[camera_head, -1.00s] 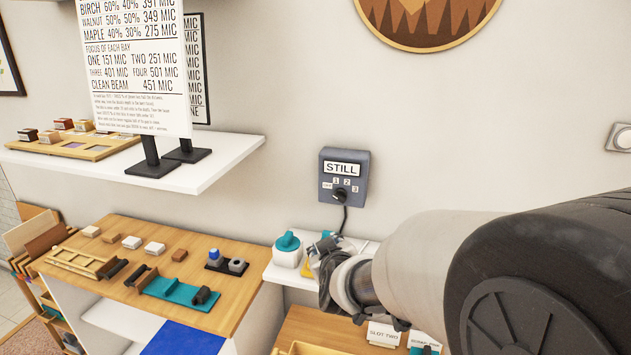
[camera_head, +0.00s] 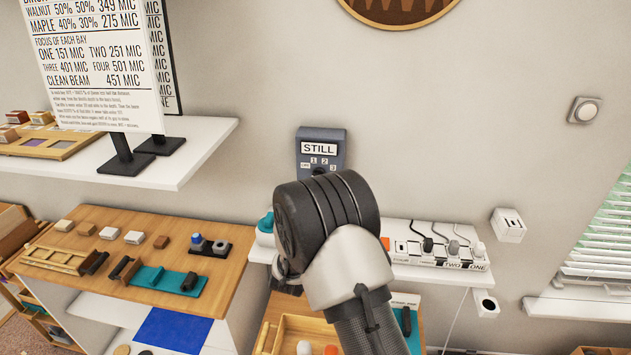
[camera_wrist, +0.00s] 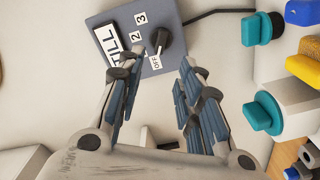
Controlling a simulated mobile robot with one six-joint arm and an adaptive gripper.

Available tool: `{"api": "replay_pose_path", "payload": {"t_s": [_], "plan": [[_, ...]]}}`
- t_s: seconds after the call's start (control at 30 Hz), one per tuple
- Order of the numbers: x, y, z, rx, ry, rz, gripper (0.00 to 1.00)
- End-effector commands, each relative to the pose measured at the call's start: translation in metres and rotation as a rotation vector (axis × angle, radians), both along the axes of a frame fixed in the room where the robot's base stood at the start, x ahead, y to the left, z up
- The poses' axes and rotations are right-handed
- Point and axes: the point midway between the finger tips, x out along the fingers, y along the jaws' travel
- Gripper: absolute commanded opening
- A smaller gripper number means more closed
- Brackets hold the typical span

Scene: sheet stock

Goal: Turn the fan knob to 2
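The fan control box (camera_head: 308,148) is grey-blue and fixed to the wall, with a STILL sign and OFF, 1, 2, 3 labels. It is rotated in the wrist view (camera_wrist: 105,12). Its dark knob (camera_wrist: 165,38) shows there near the OFF label, with a pale mark that seems to point towards OFF. In the head view my arm hides most of the knob. My gripper (camera_wrist: 160,60) is open and empty. Its two fingers reach towards the box, and the knob lies beyond and between the fingertips. I cannot tell whether either finger touches the box.
A narrow white shelf (camera_head: 410,272) below the box holds a power strip (camera_head: 432,240) with several plugs. A teal-topped item (camera_wrist: 264,112) is near the right finger in the wrist view. A wooden bench (camera_head: 90,240) with blocks is at left.

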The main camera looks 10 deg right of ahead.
Motion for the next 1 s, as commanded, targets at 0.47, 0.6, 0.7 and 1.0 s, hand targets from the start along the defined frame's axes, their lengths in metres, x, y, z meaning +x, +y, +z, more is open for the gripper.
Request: {"api": "replay_pose_path", "payload": {"t_s": [0.47,0.6,0.7,1.0], "plan": [[0.090,-0.029,-0.001,0.001,-0.001,0.001,0.33],[0.101,-0.033,0.000,0.002,-0.001,0.001,0.33],[0.104,-0.034,0.000,0.001,0.001,0.002,0.33],[0.105,-0.034,0.000,0.001,0.001,0.002,0.31]]}}
